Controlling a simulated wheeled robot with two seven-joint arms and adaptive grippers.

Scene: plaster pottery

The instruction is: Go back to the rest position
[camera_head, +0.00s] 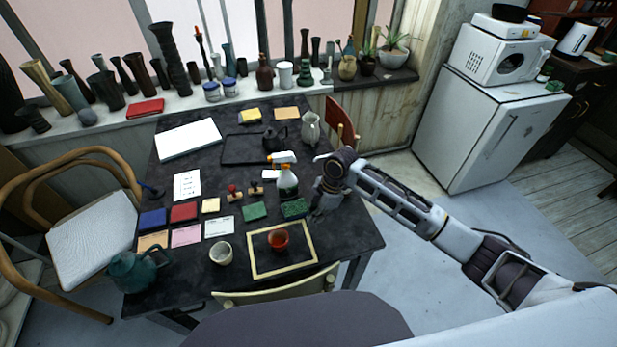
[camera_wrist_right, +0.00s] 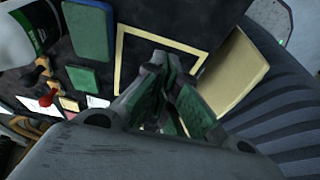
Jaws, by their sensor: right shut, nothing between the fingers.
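My right gripper (camera_head: 322,205) is over the right side of the dark table (camera_head: 345,240), beside the spray bottle (camera_head: 288,182) and the green pad (camera_head: 294,208). In the right wrist view its fingers (camera_wrist_right: 170,75) are together with nothing between them. Behind the fingers lies a yellow-edged frame (camera_wrist_right: 120,50). My right arm reaches in from the right. My left gripper is not in view.
The table holds a red cup (camera_head: 278,240) inside the yellow frame, a white cup (camera_head: 221,252), a teal teapot (camera_head: 133,271), a dark teapot (camera_head: 275,139) and a pale pitcher (camera_head: 311,128). Chairs stand around it. Vases line the windowsill. A white fridge (camera_head: 490,125) stands at right.

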